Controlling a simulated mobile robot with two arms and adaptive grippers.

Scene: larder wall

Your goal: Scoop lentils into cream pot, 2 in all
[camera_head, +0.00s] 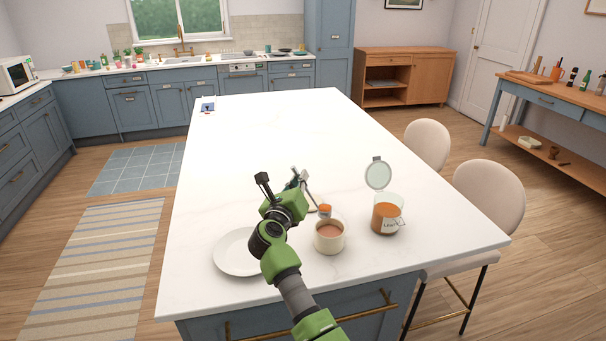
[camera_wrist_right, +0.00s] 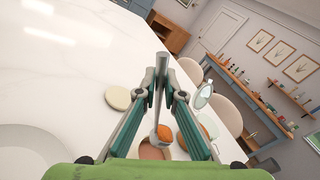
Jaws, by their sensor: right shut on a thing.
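My right gripper (camera_head: 300,180) is shut on the handle of a metal scoop (camera_wrist_right: 161,80). The scoop's bowl (camera_head: 325,210) holds orange lentils and appears just above the far rim of the cream pot (camera_head: 329,241); I cannot tell the exact gap. The cream pot stands upright and open, with a brownish-orange surface inside; it also shows in the wrist view (camera_wrist_right: 152,153), partly hidden by the fingers. The glass lentil jar (camera_head: 387,217) stands to the pot's right, its lid (camera_head: 378,174) swung open, with orange lentils inside. My left gripper is not in view.
A white plate (camera_head: 237,254) lies left of the pot, partly behind my arm. A round cream disc (camera_wrist_right: 117,98) lies on the island top in the wrist view. The far part of the white island (camera_head: 270,120) is mostly clear. Two stools (camera_head: 488,195) stand at its right side.

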